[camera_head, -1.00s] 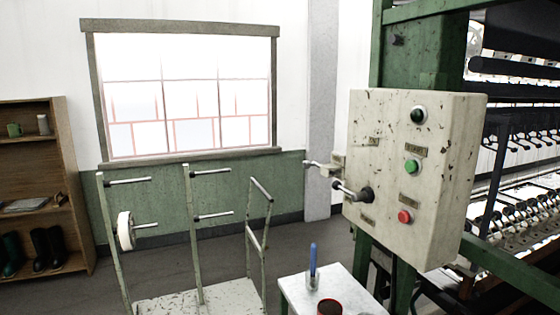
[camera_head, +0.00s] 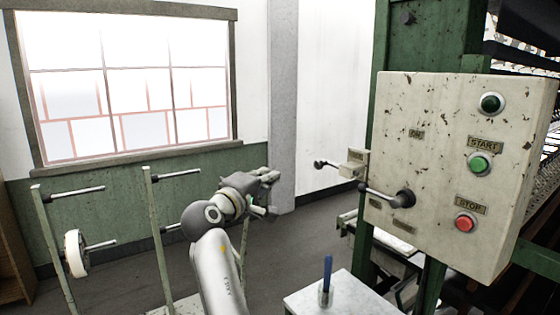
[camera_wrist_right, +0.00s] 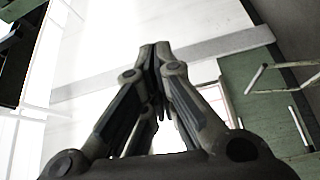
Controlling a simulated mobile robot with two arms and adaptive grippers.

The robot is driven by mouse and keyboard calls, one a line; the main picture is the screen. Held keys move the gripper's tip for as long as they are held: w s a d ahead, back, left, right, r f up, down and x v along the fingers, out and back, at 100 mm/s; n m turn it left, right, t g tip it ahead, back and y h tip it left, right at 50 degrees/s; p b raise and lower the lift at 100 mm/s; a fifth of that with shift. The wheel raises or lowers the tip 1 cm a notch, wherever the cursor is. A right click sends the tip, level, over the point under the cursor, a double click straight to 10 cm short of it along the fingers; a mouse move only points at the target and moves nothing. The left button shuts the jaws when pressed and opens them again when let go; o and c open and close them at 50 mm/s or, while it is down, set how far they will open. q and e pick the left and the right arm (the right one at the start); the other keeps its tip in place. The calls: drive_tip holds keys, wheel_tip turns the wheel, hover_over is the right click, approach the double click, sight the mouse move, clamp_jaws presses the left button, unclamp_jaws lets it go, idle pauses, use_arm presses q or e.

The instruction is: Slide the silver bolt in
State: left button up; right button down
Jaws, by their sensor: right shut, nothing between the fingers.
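The silver bolt (camera_head: 334,166) is a thin rod with a dark knob at its left end. It sticks out to the left of a small pale block (camera_head: 354,163) at the left side of the speckled control box (camera_head: 440,150). My right gripper (camera_head: 271,176) is raised to the left of the bolt, apart from it. Its fingers are shut and empty; in the right wrist view the fingertips (camera_wrist_right: 155,47) meet. The bolt cannot be made out in that view. My left gripper is not in view.
A lever (camera_head: 382,192) with a dark hub projects from the box just below the bolt. Green (camera_head: 480,163) and red (camera_head: 466,222) buttons sit on the box front. A small white table (camera_head: 345,297) with a blue pen stands below. A peg rack (camera_head: 158,235) stands left.

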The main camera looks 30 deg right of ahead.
drive_tip(key=w+d+r+p, duration=0.3)
drive_tip(key=w+d+p, duration=0.15)
drive_tip(key=d, duration=0.45)
use_arm(q)
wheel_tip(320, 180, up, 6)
drive_tip(key=p, duration=0.2)
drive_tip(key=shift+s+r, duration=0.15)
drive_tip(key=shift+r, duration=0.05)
use_arm(e)
drive_tip(key=shift+m+h, duration=0.3)
drive_tip(key=s, duration=0.2)
drive_tip(key=s+d+f, duration=0.1)
drive_tip(key=s, duration=0.1)
drive_tip(key=shift+s, duration=0.1)
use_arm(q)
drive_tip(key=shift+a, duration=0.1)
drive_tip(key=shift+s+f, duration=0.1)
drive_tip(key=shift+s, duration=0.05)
